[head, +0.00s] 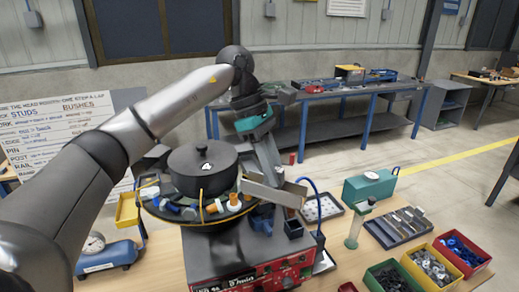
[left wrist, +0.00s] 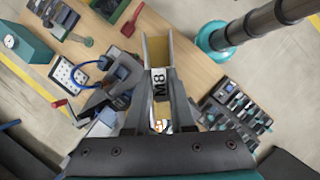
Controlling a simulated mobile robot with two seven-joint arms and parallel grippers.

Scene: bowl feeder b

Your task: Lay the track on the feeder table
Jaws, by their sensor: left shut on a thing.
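The track (head: 277,192) is a short grey channel with a tan inside. In the left wrist view the track (left wrist: 170,50) carries an "M8" label near my fingers. My left gripper (left wrist: 157,90) is shut on its end. The tan feeder table (head: 165,262) lies below. My right gripper is not in view.
A teal box (head: 369,187), a tray of tools (head: 398,226), and red (head: 463,254), yellow (head: 430,268) and green (head: 387,277) bins stand at the right. A blue gauge unit (head: 106,255) and yellow bin (head: 127,210) are at left. A blue hose (head: 318,205) rises near the track.

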